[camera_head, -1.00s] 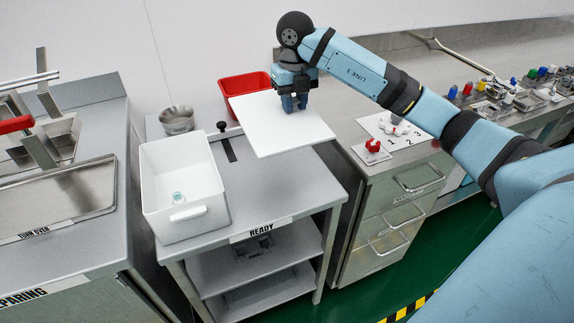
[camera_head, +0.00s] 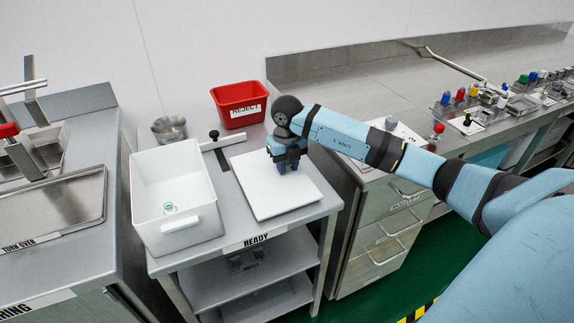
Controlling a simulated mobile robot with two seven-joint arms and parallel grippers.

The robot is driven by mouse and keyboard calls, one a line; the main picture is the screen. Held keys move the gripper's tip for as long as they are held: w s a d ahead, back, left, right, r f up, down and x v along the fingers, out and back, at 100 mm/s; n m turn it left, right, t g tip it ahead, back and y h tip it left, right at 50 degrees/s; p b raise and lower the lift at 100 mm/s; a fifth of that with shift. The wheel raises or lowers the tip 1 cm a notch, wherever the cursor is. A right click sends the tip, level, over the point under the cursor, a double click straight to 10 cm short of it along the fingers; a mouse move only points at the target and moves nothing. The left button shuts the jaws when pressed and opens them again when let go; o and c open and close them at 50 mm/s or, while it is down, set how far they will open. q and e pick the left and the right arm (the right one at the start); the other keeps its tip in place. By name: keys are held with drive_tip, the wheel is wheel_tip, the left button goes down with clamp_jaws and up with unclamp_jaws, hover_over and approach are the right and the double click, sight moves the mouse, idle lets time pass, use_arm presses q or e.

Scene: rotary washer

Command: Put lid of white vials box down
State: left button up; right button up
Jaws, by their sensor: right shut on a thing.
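The lid (camera_head: 262,199) is a flat white square plate. It lies level at the surface of the steel READY table (camera_head: 214,164), to the right of the white vials box; whether it fully rests there I cannot tell. My right gripper (camera_head: 287,168) is shut on the lid from above, its fingers near the lid's upper right part. The grip point itself is hidden by the fingers. The white vials box (camera_head: 179,237) stands open on the table's left side, with a clear vial (camera_head: 169,208) inside. My left gripper is not in view.
A red REJECT bin (camera_head: 238,101) and a metal bowl (camera_head: 169,128) stand behind. A drawer counter (camera_head: 380,215) is at right, a steel tray (camera_head: 60,215) at left.

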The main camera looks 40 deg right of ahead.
drive_tip(key=o, duration=0.9)
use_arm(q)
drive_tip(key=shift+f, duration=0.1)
use_arm(e)
drive_tip(key=shift+o, duration=0.2)
use_arm(q)
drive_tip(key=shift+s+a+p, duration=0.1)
drive_tip(key=shift+p, duration=0.65)
use_arm(e)
wheel_tip(320, 180, up, 12)
